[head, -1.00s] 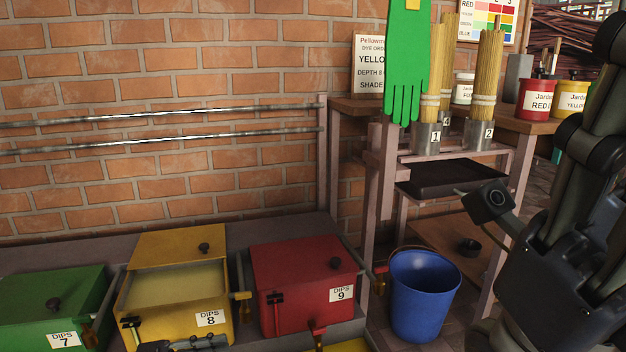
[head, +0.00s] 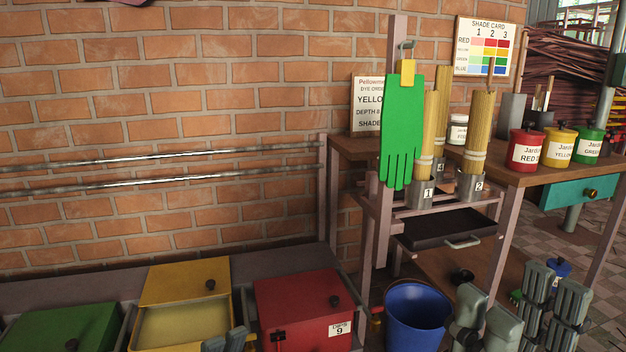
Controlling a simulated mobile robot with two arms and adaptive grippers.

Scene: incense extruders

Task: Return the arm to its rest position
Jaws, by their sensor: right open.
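My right gripper (head: 520,310) is at the bottom right of the head view, its grey fingers pointing up and spread apart with nothing between them. It shows in front of the floor and lower shelf, to the right of the blue bucket. The rest of the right arm is out of view. Grey finger parts of my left gripper (head: 226,341) just show at the bottom edge, in front of the yellow and red boxes. Too little of it shows to tell how its jaws stand.
The blue bucket (head: 417,318) stands beside the red box (head: 306,309). The yellow box (head: 181,281) has its lid pushed back; a green box (head: 62,329) is at left. A green glove (head: 402,130) hangs on a post.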

